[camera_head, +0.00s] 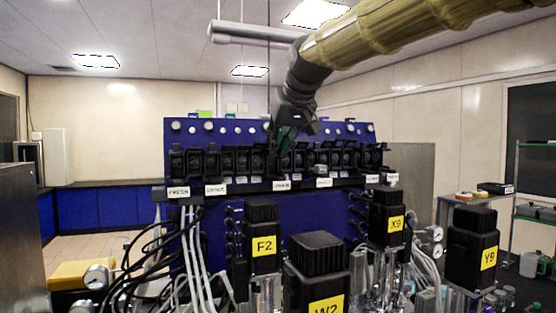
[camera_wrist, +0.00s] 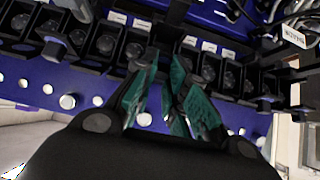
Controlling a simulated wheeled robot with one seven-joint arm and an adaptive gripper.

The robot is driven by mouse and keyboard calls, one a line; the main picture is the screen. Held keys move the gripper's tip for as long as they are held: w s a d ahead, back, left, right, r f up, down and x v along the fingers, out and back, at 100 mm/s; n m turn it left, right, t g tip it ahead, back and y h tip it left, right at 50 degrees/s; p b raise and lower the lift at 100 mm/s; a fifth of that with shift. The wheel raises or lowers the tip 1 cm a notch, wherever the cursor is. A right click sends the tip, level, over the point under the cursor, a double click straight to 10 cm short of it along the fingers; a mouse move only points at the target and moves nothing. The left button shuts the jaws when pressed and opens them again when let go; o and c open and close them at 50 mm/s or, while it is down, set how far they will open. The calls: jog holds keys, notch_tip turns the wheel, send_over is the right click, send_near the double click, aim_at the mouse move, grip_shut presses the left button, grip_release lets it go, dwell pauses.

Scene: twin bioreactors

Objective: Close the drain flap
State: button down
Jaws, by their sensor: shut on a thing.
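The blue panel carries a row of black valve blocks with flaps. A white label that seems to read DRAIN (camera_head: 281,185) sits under the middle of the row. The drain flap (camera_head: 283,167) is above that label, dark and partly hidden by my gripper (camera_head: 285,140). My gripper reaches down to the row from above. In the wrist view, its teal-padded fingers (camera_wrist: 167,62) come together at the row, shut on the drain flap. The flap's exact angle is hard to tell because the fingers cover it.
Neighbouring valve blocks (camera_head: 212,162) stand close on both sides. In front are black-topped motor units marked F2 (camera_head: 263,245), X9 (camera_head: 395,223) and Y9 (camera_head: 488,258), with cables and tubes at the left.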

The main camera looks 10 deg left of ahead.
aim_at(277, 156)
jog(key=shift+s+d+f+t+y+b, duration=0.1)
jog(key=shift+f+t+y+b, duration=0.5)
jog(key=shift+b, duration=1.4)
jog(key=shift+s+f+t+y+b, duration=0.1)
jog(key=shift+f+t+y+b, duration=0.5)
jog(key=shift+b, duration=1.35)
jog(key=t+b, duration=0.1)
jog(key=b, duration=0.2)
jog(key=shift+r, duration=0.15)
jog(key=t+b, duration=0.1)
jog(key=b, duration=0.2)
jog(key=shift+y+b, duration=0.35)
jog(key=shift+y, duration=0.05)
jog(key=f+t+y+b, duration=0.1)
jog(key=t+y+b, duration=0.1)
jog(key=b, duration=1.1)
jog(key=shift+w+f+t, duration=0.1)
jog(key=shift+f+t, duration=0.05)
jog(key=shift+t, duration=0.45)
jog(key=shift+w+t+y+b, duration=0.1)
jog(key=shift+t+y+b, duration=0.6)
jog(key=shift+b, duration=2.1)
jog(key=c, duration=1.4)
grip_release()
jog(key=shift+c, duration=0.2)
notch_tip(277, 156, up, 10)
